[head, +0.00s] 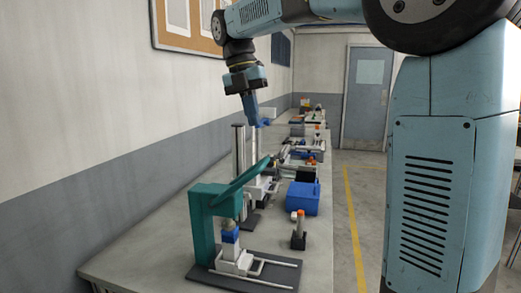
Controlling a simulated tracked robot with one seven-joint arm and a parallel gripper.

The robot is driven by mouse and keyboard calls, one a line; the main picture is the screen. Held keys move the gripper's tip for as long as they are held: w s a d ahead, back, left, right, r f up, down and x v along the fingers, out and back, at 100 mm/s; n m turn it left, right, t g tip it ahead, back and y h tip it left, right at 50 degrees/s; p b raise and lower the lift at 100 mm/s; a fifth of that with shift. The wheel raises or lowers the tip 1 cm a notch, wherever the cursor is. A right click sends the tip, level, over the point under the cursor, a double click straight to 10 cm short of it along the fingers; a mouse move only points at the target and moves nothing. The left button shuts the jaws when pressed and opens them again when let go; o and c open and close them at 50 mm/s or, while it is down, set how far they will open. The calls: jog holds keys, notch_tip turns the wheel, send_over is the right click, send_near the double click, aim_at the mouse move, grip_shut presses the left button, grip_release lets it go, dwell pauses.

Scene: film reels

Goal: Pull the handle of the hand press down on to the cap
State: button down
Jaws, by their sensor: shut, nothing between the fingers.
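The green hand press (203,225) stands near the front of the long bench, on a dark base plate. Its green handle (246,178) is raised and slants up to the right. Below the press head is a blue cap (230,236) on a white block (234,261). I cannot tell whether the press head touches the cap. My gripper (251,122) points down, shut and empty, above and beyond the handle and apart from it in the picture.
A grey upright post (239,155) stands behind the press. A blue box (303,198) and a small orange-topped stand (298,232) are to the right. More equipment lines the bench (167,239) further back. A wall runs along the left.

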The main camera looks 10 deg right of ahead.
aim_at(264, 160)
jog(key=w+x, duration=0.1)
jog(key=x, duration=0.7)
jog(key=shift+s+f, duration=0.45)
jog(key=shift+s, duration=0.1)
jog(key=shift+d, duration=0.15)
jog(key=shift+s+d+f, duration=0.2)
jog(key=shift+d+f, duration=0.1)
jog(key=shift+f, duration=0.35)
